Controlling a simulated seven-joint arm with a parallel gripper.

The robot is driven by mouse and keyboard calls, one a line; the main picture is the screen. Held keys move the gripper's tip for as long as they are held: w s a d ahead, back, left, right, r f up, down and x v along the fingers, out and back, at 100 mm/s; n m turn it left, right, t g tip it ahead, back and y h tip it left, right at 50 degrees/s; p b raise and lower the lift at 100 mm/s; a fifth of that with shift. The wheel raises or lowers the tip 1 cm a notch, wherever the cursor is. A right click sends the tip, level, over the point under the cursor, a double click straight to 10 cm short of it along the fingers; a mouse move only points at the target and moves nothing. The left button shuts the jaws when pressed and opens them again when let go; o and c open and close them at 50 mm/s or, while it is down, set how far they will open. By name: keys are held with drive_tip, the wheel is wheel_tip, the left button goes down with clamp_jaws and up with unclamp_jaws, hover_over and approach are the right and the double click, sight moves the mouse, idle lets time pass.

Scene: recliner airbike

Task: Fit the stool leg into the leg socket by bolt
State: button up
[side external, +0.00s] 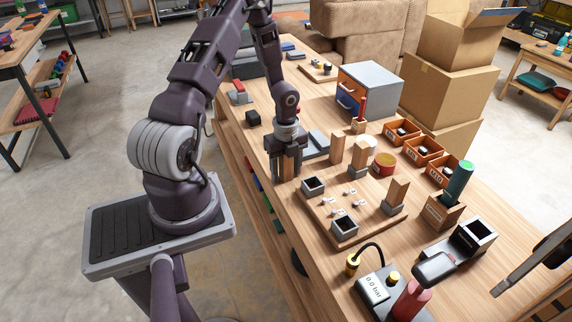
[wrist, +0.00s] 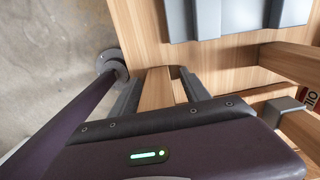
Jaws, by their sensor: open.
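My gripper (side external: 286,168) points down near the left edge of the bench, with its fingers open on either side of a light wooden stool leg (side external: 287,165). In the wrist view the leg (wrist: 157,90) lies between the dark fingers; contact is unclear. A wooden board (side external: 322,208) carries grey square sockets. The near socket (side external: 344,229) and the left socket (side external: 313,186) look empty. A wooden leg stands upright in the right socket (side external: 393,208), another in the back socket (side external: 357,173). Small pale pieces (side external: 337,199) lie mid-board; I cannot tell which are bolts.
Orange labelled bins (side external: 424,150) stand behind the board. A green cylinder in a wooden holder (side external: 443,212) stands at right. A gauge box (side external: 374,292) with a black hose is in front. A blue-and-grey drawer cabinet (side external: 372,85) stands farther back.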

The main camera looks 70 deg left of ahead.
clamp_jaws()
drive_tip(key=shift+r, duration=0.1)
wheel_tip(320, 180, up, 9)
drive_tip(key=shift+f, duration=0.15)
drive_tip(key=w+d+r, duration=0.2)
drive_tip(key=w+d, duration=0.2)
drive_tip(key=d, duration=0.5)
drive_tip(key=shift+d+r, duration=0.15)
drive_tip(key=shift+r, duration=0.1)
